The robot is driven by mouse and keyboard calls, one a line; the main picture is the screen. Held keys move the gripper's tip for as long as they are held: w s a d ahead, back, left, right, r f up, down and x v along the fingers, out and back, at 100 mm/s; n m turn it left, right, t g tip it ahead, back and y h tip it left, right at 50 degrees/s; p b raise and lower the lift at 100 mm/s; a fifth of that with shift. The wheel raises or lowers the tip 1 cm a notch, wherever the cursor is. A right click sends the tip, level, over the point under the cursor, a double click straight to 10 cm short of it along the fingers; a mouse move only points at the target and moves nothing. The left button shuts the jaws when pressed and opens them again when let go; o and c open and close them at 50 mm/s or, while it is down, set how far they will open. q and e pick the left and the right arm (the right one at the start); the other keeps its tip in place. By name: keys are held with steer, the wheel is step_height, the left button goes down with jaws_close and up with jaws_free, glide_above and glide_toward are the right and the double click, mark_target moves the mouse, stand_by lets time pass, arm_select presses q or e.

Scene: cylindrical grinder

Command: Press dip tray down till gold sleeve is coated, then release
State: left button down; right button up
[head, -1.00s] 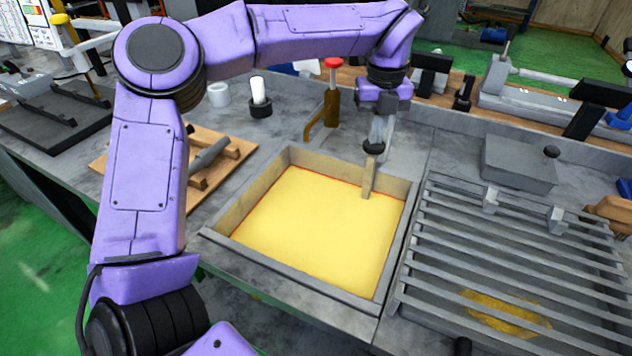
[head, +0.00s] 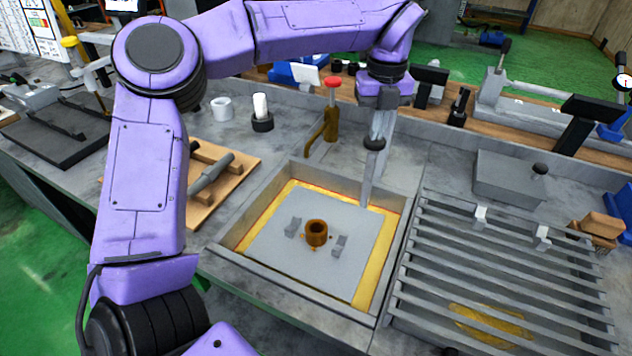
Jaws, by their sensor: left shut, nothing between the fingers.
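The grey dip tray (head: 350,262) is up, showing above the yellow liquid (head: 386,255) in the square basin (head: 300,290). The brown-gold sleeve (head: 316,233) stands upright near the middle of the tray, between two small grey blocks, with brownish spots around its foot. A grey post (head: 370,183) with a black knob (head: 374,143) rises at the tray's far right corner. My left gripper (head: 377,134) is shut and empty, pointing down right above the knob. Whether its tips touch the knob cannot be told. My right gripper is out of view.
A red-topped brown post (head: 332,83) stands behind the basin. A slatted drain rack (head: 500,265) lies to the right, with a grey knobbed box (head: 515,175) behind it. A wooden board (head: 240,160) with a grey shaft lies at left.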

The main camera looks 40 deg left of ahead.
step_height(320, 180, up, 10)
steer(key=p, duration=1)
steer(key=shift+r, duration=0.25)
stand_by(0.6)
stand_by(0.5)
